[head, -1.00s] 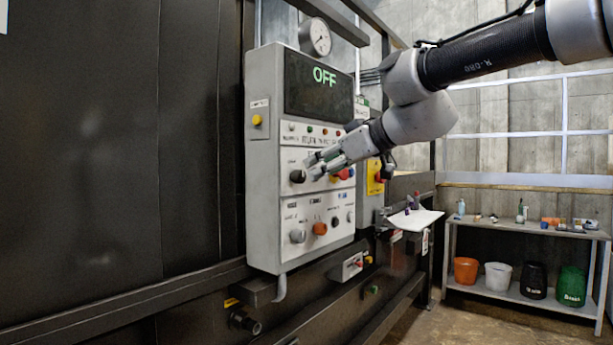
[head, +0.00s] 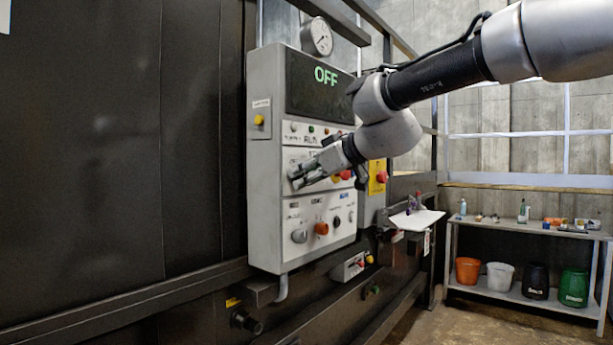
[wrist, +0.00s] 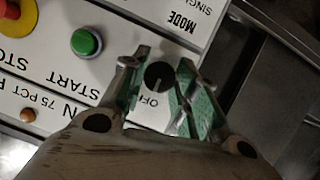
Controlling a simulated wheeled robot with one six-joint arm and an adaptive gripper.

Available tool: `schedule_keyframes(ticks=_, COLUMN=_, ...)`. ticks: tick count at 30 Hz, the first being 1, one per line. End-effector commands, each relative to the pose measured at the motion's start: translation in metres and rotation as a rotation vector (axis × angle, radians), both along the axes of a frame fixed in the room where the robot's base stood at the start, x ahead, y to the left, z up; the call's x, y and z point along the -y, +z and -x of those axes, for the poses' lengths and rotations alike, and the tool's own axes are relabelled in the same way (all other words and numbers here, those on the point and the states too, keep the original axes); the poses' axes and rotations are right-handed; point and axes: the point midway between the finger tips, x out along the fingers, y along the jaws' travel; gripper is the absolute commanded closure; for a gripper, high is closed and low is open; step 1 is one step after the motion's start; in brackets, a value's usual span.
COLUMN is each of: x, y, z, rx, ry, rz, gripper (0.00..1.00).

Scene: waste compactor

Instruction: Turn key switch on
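The black round switch (wrist: 158,76) sits on the panel beside an "OFF" label, with a pale line across its face in the wrist view. I take it for the key switch. My gripper (wrist: 158,88) is open, with one finger on each side of the switch and small gaps showing; contact cannot be told. In the head view my gripper (head: 294,180) is at the left of the control box's middle row and hides the switch. The display (head: 318,85) reads "OFF" in green.
The grey control box (head: 264,200) carries a green START button (wrist: 86,42), a red stop button (wrist: 8,8), an orange knob (head: 321,228) and a grey knob (head: 299,236). A shelf with buckets (head: 468,270) stands far right.

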Motion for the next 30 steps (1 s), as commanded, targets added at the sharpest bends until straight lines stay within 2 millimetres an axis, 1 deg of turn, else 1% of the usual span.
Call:
schedule_keyframes(ticks=8, x=0.0006, y=0.0002, z=-0.0005, rx=-0.011, ry=-0.002, rz=-0.009, gripper=0.94)
schedule_keyframes(ticks=14, x=0.0012, y=-0.0002, z=-0.0013, rx=-0.07, ry=-0.002, rz=-0.054, gripper=0.94)
schedule_keyframes(ticks=20, x=0.0024, y=0.0001, z=-0.0025, rx=-0.185, ry=-0.004, rz=-0.145, gripper=0.94)
schedule_keyframes(ticks=30, x=0.0035, y=-0.0006, z=-0.004, rx=-0.438, ry=-0.003, rz=-0.342, gripper=0.94)
